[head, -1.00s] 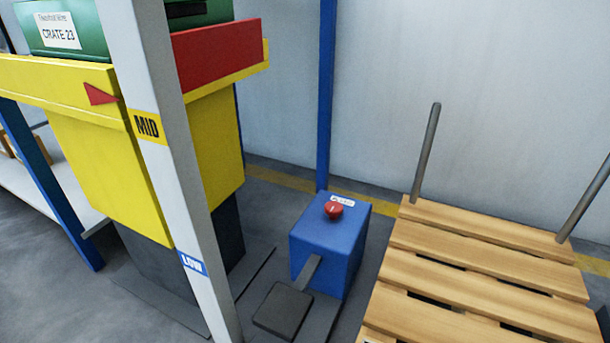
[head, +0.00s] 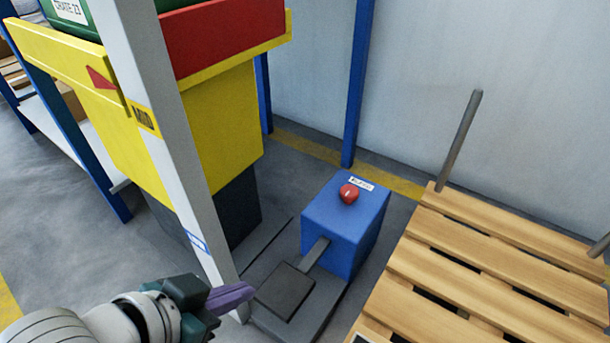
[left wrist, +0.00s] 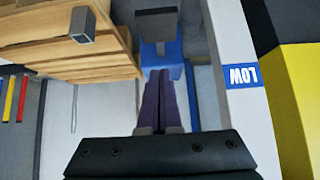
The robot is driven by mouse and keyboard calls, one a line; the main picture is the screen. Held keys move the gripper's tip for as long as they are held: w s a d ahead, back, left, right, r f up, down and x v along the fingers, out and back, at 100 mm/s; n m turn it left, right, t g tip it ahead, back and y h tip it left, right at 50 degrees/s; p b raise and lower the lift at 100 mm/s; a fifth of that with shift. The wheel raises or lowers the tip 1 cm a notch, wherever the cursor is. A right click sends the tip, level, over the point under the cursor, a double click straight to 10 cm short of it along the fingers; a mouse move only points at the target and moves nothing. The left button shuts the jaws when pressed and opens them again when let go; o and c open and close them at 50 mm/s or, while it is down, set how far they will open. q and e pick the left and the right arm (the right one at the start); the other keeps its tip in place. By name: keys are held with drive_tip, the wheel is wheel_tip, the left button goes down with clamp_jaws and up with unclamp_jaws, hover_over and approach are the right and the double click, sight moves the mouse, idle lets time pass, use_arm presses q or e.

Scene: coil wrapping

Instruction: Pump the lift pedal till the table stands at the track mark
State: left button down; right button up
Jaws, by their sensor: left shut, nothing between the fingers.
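The lift pedal (head: 284,291) is a dark flat plate on an arm from the blue pump box (head: 345,225), which has a red knob (head: 349,193) on top. My left gripper (head: 238,296) is shut and empty, its purple fingers just left of the pedal in the head view; contact cannot be told. The left wrist view shows the fingers (left wrist: 160,105) pointing toward the pedal (left wrist: 157,25). The yellow lift table (head: 200,125) has a red pointer (head: 100,77) near the MID mark (head: 144,117) on the grey post; exact level is unclear. My right gripper is out of view.
The LOW mark (head: 198,242) is lower on the post (head: 165,130), close to my left gripper. A wooden pallet (head: 480,265) with grey stakes lies to the right. A green crate (head: 110,14) and a red block (head: 220,35) are on the table.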

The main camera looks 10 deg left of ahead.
use_arm(q)
drive_tip(key=b, duration=1.1)
approach(288, 284)
drive_tip(key=x, duration=0.4)
drive_tip(key=shift+w+d, duration=0.2)
drive_tip(key=shift+w, duration=0.45)
drive_tip(key=shift+s+a+f+b, duration=0.1)
drive_tip(key=shift+s+f+b, duration=0.05)
drive_tip(key=shift+f+b, duration=0.65)
drive_tip(key=shift+r, duration=0.15)
